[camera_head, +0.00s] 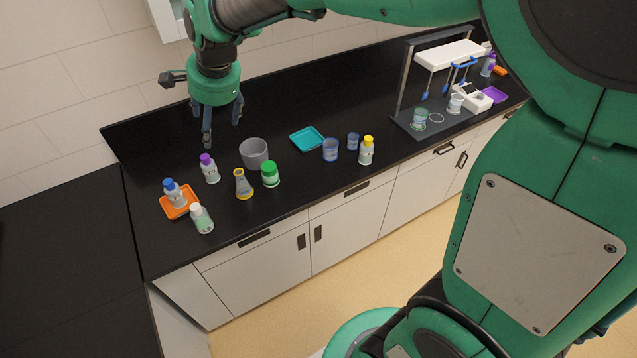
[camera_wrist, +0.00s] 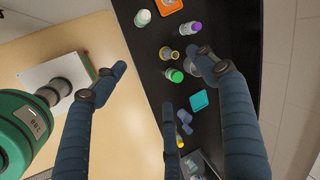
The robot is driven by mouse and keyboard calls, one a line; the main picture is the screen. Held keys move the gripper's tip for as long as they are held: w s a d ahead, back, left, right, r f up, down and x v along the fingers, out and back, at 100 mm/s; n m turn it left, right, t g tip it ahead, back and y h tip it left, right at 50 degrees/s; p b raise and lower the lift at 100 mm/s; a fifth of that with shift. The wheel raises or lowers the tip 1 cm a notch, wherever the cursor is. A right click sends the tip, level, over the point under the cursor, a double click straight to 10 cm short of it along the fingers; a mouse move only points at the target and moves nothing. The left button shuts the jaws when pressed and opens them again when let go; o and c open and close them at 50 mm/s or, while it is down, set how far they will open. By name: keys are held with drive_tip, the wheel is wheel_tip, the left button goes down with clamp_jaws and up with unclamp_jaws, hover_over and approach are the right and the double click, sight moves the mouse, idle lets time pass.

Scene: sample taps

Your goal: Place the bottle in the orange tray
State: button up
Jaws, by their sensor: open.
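The orange tray (camera_head: 168,209) lies at the left end of the black counter. A blue-capped bottle (camera_head: 174,193) stands in it. A white-capped bottle (camera_head: 201,219) stands just outside its front right edge. A purple-capped bottle (camera_head: 210,170) stands behind and right of the tray, a green-capped one (camera_head: 270,175) farther right, and a yellow-capped one (camera_head: 366,152) near mid-counter. My gripper (camera_head: 215,122) is open and empty, above the counter near the purple-capped bottle. The wrist view shows the spread fingers (camera_wrist: 165,75) and part of the orange tray (camera_wrist: 170,5) at its top edge.
A grey beaker (camera_head: 254,152) and a yellow-ringed flask (camera_head: 243,186) stand near the green-capped bottle. A teal tray (camera_head: 307,139) and blue beakers (camera_head: 331,150) lie farther right. A rack (camera_head: 447,57) stands at the right end. The back of the counter is mostly clear.

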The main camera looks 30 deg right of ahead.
drive_tip(key=s+d+r+n, duration=0.1)
drive_tip(key=s+d+n, duration=0.2)
drive_tip(key=s, duration=0.7)
drive_tip(key=s+d+r+n+t+h, duration=0.1)
drive_tip(key=s+d+n, duration=0.3)
drive_tip(key=s, duration=0.7)
drive_tip(key=s+d+r+n, duration=0.1)
drive_tip(key=s+d+n, duration=0.2)
drive_tip(key=s, duration=0.7)
drive_tip(key=shift+s+d+n+h, duration=0.2)
drive_tip(key=shift+s+n+h, duration=0.1)
drive_tip(key=shift+n, duration=0.9)
wheel_tip(320, 180, down, 15)
drive_tip(key=b, duration=1.5)
